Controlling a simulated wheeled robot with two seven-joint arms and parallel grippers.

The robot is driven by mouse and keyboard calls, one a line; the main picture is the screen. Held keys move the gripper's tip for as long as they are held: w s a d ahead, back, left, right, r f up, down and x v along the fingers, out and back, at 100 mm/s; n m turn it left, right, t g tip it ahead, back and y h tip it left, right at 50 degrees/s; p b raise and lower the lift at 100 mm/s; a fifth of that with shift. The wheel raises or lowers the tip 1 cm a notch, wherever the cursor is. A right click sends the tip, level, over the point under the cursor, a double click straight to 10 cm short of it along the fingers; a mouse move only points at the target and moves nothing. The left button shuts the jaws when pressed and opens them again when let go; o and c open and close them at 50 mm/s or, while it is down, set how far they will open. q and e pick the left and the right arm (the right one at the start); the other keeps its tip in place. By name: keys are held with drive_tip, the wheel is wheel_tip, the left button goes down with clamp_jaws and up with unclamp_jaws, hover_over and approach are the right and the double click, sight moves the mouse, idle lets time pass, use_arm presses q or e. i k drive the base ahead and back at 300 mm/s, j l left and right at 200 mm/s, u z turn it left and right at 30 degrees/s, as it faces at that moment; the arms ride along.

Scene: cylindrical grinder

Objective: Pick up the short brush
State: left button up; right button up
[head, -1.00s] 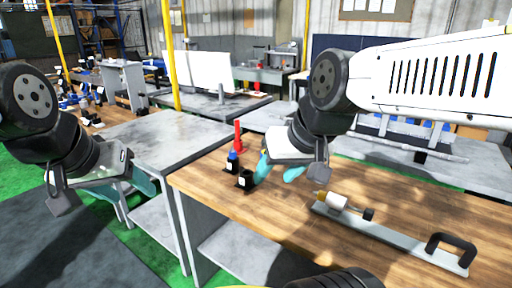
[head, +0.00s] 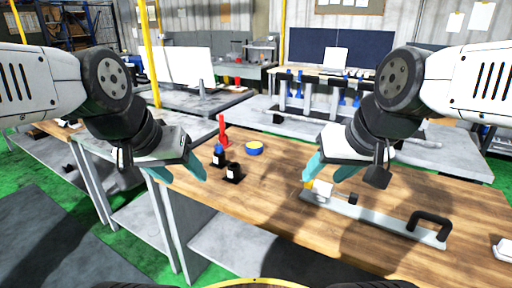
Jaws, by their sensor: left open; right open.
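I cannot make out the short brush for certain in the head view. A slim upright red item (head: 222,132) stands at the back left of the wooden table (head: 285,218). My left gripper (head: 182,174) is open and empty, its teal fingers over the table's left end, left of the small bottles. My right gripper (head: 329,172) is open, its teal fingers in front of the table's back part, above a grey plate (head: 375,215). A white part with a yellow end (head: 321,188) lies on this plate, partly close behind the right fingers.
A black bottle with a blue top (head: 219,156), another dark bottle (head: 234,173) and a round yellow-and-blue item (head: 254,148) stand near the red item. A black handle (head: 430,222) rises from the plate. A white item (head: 503,249) lies at the right edge. The table's front middle is clear.

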sight(222, 121)
drive_tip(key=z, duration=0.4)
drive_tip(key=i+j+z, duration=0.1)
drive_tip(key=j+z, duration=0.7)
drive_tip(key=i+j, duration=0.1)
drive_tip(key=j, duration=0.3)
drive_tip(key=i+j+z, duration=0.1)
drive_tip(key=j, duration=0.3)
drive_tip(key=i+j+z, duration=0.1)
drive_tip(key=j, duration=0.3)
drive_tip(key=i+j, duration=0.1)
drive_tip(key=j, duration=0.3)
